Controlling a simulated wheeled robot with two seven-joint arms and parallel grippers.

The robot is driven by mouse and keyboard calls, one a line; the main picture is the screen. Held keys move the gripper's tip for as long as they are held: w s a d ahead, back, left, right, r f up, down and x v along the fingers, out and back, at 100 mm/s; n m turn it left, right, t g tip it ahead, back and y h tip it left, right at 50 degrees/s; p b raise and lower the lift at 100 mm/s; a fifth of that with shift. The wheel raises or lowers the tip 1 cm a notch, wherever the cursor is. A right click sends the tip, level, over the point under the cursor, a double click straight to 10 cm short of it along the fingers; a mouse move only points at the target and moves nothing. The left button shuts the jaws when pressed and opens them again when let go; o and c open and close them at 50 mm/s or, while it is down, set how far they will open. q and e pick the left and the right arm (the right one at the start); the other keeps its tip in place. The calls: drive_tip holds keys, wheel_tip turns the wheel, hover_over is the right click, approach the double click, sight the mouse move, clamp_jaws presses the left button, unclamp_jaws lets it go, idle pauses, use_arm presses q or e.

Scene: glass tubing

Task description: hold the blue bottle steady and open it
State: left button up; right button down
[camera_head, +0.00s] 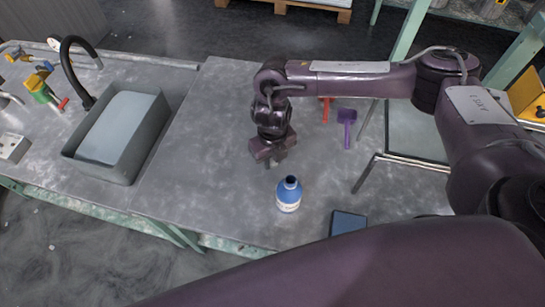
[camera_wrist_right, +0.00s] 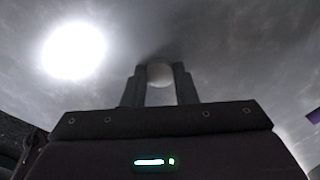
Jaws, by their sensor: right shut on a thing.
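The blue bottle (camera_head: 289,195) stands upright on the grey table, with a pale label and a dark top that looks like an open neck. My right gripper (camera_head: 277,164) is above the table, behind and left of the bottle and apart from it. In the right wrist view its fingers (camera_wrist_right: 160,88) are shut on a small round pale thing (camera_wrist_right: 160,74), which looks like the bottle's cap. My left gripper is not in view, and nothing visible holds the bottle.
A grey sink (camera_head: 150,140) with a black tap (camera_head: 75,60) is at the left. A dark blue block (camera_head: 347,222) lies right of the bottle. A purple tool (camera_head: 347,122) and a red one (camera_head: 326,108) lie behind. The table between sink and bottle is clear.

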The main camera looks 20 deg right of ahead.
sight(273, 161)
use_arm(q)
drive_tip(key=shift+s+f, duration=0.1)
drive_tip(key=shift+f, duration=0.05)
use_arm(e)
drive_tip(key=shift+f, duration=0.1)
drive_tip(key=c, duration=1.5)
unclamp_jaws()
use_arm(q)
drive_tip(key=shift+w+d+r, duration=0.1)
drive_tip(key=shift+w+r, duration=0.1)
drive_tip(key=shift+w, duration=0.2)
use_arm(e)
drive_tip(key=o, duration=0.3)
drive_tip(key=shift+o, duration=0.2)
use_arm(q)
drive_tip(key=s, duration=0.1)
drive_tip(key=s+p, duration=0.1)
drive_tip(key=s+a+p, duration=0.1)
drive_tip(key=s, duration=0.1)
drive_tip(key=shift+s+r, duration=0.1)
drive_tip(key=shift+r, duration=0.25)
use_arm(e)
wheel_tip(273, 161, up, 12)
drive_tip(key=shift+r, duration=0.2)
